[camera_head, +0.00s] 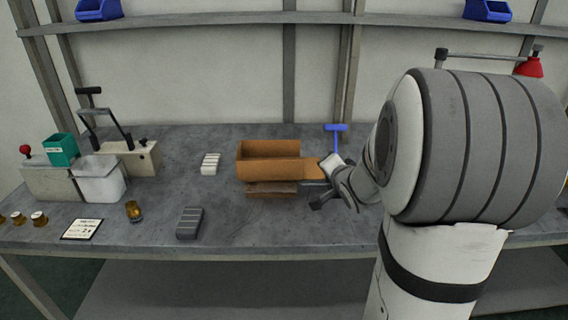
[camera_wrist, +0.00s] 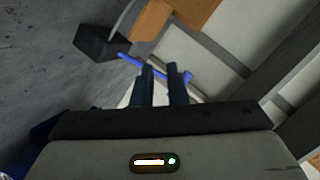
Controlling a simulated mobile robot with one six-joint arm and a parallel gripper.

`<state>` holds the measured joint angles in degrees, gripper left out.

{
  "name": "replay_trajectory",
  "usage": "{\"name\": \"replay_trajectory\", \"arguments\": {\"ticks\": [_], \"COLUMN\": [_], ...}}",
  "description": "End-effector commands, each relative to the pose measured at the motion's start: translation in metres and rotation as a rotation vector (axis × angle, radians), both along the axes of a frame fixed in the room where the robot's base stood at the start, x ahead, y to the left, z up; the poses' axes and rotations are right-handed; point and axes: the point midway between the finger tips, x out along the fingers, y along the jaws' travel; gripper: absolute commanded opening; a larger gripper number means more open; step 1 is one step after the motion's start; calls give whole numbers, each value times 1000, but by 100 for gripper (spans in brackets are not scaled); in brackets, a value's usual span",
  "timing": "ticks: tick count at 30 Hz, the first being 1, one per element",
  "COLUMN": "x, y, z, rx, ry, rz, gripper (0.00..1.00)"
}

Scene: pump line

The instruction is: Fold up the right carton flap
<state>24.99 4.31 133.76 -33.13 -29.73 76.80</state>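The open brown carton (camera_head: 268,149) stands on the middle of the bench. Its right flap (camera_head: 311,168) sticks out to the right, roughly level. A front flap (camera_head: 272,188) shows below the near wall. My gripper (camera_head: 327,188) is at the right of the carton, close to the right flap; contact cannot be told. My arm hides the bench to the right.
A blue T-handle (camera_head: 336,128) stands behind the gripper. A white ribbed block (camera_head: 210,164) and a dark grey block (camera_head: 189,223) lie left of the carton. A lever press (camera_head: 130,155), white bin (camera_head: 99,181) and amber cup (camera_head: 133,211) are farther left. The front middle bench is clear.

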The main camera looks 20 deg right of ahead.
Motion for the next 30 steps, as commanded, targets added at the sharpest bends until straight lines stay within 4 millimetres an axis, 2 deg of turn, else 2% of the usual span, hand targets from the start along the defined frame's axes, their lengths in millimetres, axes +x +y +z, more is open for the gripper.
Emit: {"name": "replay_trajectory", "arguments": {"ticks": [1,4,9,17,30], "x": [9,20,25,27,89], "y": [-12,-24,-33,-36,-28], "z": [-31,-50,-68,-76,-75], "rx": [88,266,486,622,623], "ry": [-66,-194,-314,-372,-372], "rz": [-4,21,79,124,126], "gripper": [13,13,13,13,13]}}
